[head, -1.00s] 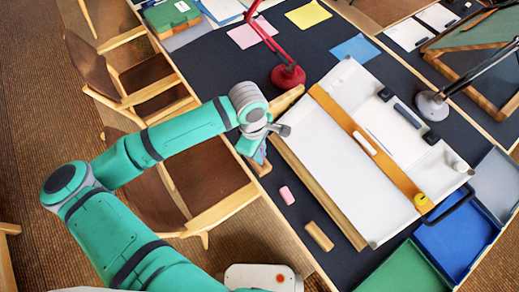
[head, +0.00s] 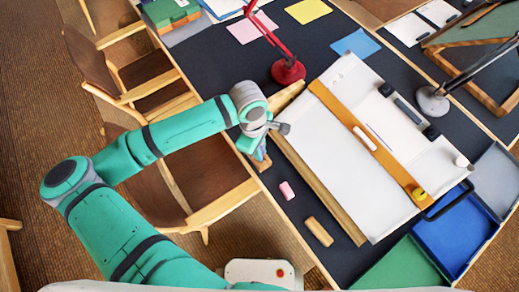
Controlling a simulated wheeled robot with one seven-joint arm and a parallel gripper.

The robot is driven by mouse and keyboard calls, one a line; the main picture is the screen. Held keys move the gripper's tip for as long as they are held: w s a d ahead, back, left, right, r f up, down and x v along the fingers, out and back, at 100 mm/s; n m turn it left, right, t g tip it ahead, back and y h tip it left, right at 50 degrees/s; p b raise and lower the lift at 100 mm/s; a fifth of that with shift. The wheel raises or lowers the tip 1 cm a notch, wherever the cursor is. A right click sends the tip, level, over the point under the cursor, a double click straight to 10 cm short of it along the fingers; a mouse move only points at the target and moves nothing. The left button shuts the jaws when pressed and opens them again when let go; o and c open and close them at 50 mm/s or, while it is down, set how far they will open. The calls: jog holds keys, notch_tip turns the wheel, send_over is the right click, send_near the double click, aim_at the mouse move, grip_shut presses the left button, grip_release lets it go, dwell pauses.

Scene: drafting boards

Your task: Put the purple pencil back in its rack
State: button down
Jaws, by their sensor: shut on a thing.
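My gripper (head: 272,130) is at the left edge of the table, beside the upper left corner of the drawing board, pointing down and small in view. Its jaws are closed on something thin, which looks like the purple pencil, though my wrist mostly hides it. Just below the gripper is a small wooden rack (head: 263,166) at the table edge, with blue and purplish slim pieces showing over it. I cannot tell whether the held pencil is in a slot or above it.
The white drawing board (head: 330,150) lies right of the gripper. A pink eraser (head: 287,190) and a wooden block (head: 319,231) lie on the dark table. A red lamp (head: 288,70) stands behind; a chair (head: 200,185) is left of the table. Blue and green trays (head: 458,240) are at the right.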

jog(key=shift+f, duration=0.4)
jog(key=c, duration=1.7)
grip_release()
jog(key=shift+c, duration=0.2)
jog(key=shift+r, duration=0.1)
notch_tip(320, 180, up, 10)
jog(key=a, duration=0.1)
jog(key=shift+w+r, duration=0.25)
jog(key=shift+w, duration=0.05)
